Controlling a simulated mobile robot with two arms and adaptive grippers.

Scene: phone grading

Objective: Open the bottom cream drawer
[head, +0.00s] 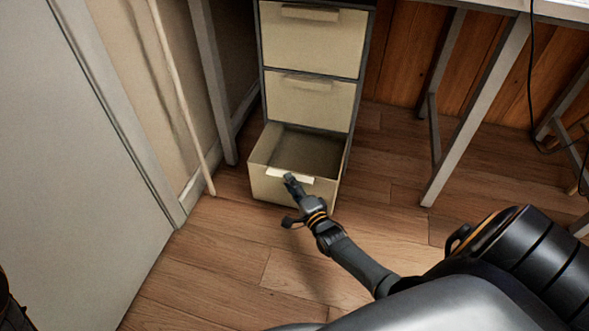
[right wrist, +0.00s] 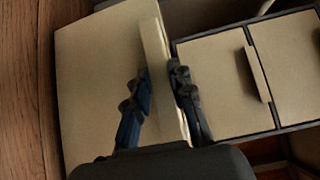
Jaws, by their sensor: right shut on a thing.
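The bottom cream drawer (head: 268,190) of the cabinet is pulled well out in the head view, and its inside looks empty. My right gripper (head: 292,183) is at the drawer's front, shut on its handle (head: 275,174). In the right wrist view the two fingers (right wrist: 160,85) stand on either side of the handle lip (right wrist: 155,45), with the cream drawer front (right wrist: 95,90) beside them. My left gripper is not in view.
Two closed cream drawers, the middle one (head: 310,103) and the top one (head: 312,42), sit above. A grey door (head: 80,170) is at left, with a thin pole (head: 180,95) by the wall. Table legs (head: 475,110) stand at right. The wooden floor (head: 230,265) before the drawer is clear.

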